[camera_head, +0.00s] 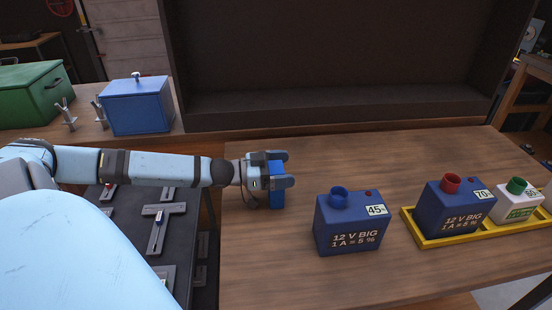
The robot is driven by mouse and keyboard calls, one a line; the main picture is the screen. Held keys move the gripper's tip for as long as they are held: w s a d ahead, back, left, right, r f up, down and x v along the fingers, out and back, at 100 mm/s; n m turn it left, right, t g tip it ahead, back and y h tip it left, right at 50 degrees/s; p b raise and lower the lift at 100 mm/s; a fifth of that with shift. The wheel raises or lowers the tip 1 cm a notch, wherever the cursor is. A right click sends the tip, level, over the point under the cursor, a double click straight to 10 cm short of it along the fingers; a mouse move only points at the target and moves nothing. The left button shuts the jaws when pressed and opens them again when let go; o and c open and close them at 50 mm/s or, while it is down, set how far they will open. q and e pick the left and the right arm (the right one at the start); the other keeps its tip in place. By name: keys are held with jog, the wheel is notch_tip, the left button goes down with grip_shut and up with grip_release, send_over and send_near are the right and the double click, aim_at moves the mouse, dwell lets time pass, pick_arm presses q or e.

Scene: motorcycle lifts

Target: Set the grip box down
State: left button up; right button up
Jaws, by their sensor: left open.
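My right gripper is out of view.
A blue battery box marked 45 (350,232) stands to the right. A yellow tray (468,233) holds a blue box marked 70 (452,210) and a white box (516,203). A dark panel (335,55) rises behind. The table's front left is clear.

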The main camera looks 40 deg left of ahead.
pick_arm(q)
jog(key=c, duration=1.2)
jog(key=shift+c, duration=0.7)
jog(key=shift+r, duration=0.1)
